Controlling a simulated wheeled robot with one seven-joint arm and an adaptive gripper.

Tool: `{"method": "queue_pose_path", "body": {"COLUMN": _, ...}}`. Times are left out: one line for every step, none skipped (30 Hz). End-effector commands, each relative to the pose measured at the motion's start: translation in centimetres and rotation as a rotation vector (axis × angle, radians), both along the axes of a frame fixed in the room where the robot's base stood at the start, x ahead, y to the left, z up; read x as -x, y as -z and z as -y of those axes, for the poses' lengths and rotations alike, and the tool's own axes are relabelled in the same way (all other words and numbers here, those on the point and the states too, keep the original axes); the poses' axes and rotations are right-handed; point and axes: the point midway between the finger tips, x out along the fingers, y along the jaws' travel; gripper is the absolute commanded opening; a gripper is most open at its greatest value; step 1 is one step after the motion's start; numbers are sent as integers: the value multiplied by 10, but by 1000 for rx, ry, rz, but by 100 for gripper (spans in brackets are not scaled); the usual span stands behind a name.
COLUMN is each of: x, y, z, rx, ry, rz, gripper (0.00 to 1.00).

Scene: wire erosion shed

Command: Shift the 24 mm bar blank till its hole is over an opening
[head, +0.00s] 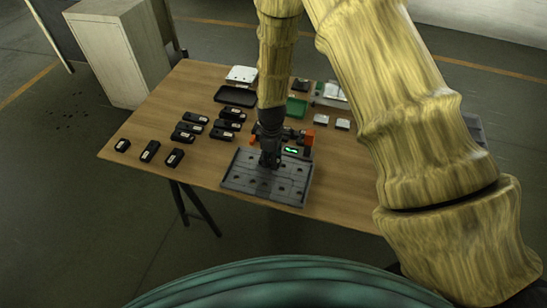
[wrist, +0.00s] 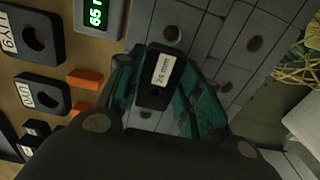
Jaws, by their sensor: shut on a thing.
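The 24 mm bar blank (wrist: 158,72) is a black block with a white "24 mm" label. In the wrist view it sits between the green-padded fingers of my gripper (wrist: 163,88), which is shut on it. Its hole appears as a dark patch below the label, partly lost in shadow. Under it is the grey plate (head: 238,182) with several round openings; one opening (wrist: 172,34) shows above the blank and another (wrist: 254,43) to the right. I cannot tell whether the hole lines up with an opening. In the head view my gripper (head: 269,158) is over the plate's far part and hides the blank.
A unit with a green display (wrist: 95,14) stands beside the plate, near orange blocks (wrist: 84,80). Black labelled blocks (wrist: 41,38) with holes lie to the left. A black tray (head: 235,95) and a green tray (head: 297,106) are farther back.

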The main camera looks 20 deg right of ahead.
Motion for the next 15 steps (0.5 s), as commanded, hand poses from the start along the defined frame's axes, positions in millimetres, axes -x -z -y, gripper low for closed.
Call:
{"method": "queue_pose_path", "body": {"x": 0, "y": 0, "z": -1, "rx": -1, "ry": -1, "rz": 1, "gripper": 41}}
{"method": "queue_pose_path", "body": {"x": 0, "y": 0, "z": -1, "rx": -1, "ry": -1, "rz": 1, "gripper": 46}}
{"method": "queue_pose_path", "body": {"x": 0, "y": 0, "z": -1, "rx": -1, "ry": -1, "rz": 1, "gripper": 54}}
{"method": "queue_pose_path", "body": {"x": 0, "y": 0, "z": -1, "rx": -1, "ry": -1, "rz": 1, "gripper": 59}}
{"method": "queue_pose_path", "body": {"x": 0, "y": 0, "z": -1, "rx": -1, "ry": -1, "rz": 1, "gripper": 61}}
{"method": "queue_pose_path", "body": {"x": 0, "y": 0, "z": -1, "rx": 0, "ry": -1, "rz": 0, "gripper": 61}}
{"method": "queue_pose_path", "body": {"x": 0, "y": 0, "z": -1, "rx": 0, "ry": -1, "rz": 0, "gripper": 61}}
{"method": "queue_pose_path", "body": {"x": 0, "y": 0, "z": -1, "rx": 0, "ry": -1, "rz": 0, "gripper": 61}}
{"method": "queue_pose_path", "body": {"x": 0, "y": 0, "z": 0, "rx": 0, "ry": -1, "rz": 0, "gripper": 61}}
{"method": "queue_pose_path", "body": {"x": 0, "y": 0, "z": 0, "rx": 0, "ry": 0, "rz": 0, "gripper": 61}}
{"method": "queue_pose_path", "body": {"x": 0, "y": 0, "z": 0, "rx": 0, "ry": 0, "rz": 0, "gripper": 61}}
{"method": "queue_pose_path", "body": {"x": 0, "y": 0, "z": 0, "rx": 0, "ry": 0, "rz": 0, "gripper": 61}}
{"method": "queue_pose_path", "body": {"x": 0, "y": 0, "z": 0, "rx": 0, "ry": 0, "rz": 0, "gripper": 61}}
{"method": "queue_pose_path", "body": {"x": 0, "y": -1, "z": 0, "rx": 1, "ry": 0, "rz": 1, "gripper": 61}}
{"method": "queue_pose_path", "body": {"x": 0, "y": -2, "z": 0, "rx": 0, "ry": 0, "rz": 1, "gripper": 61}}
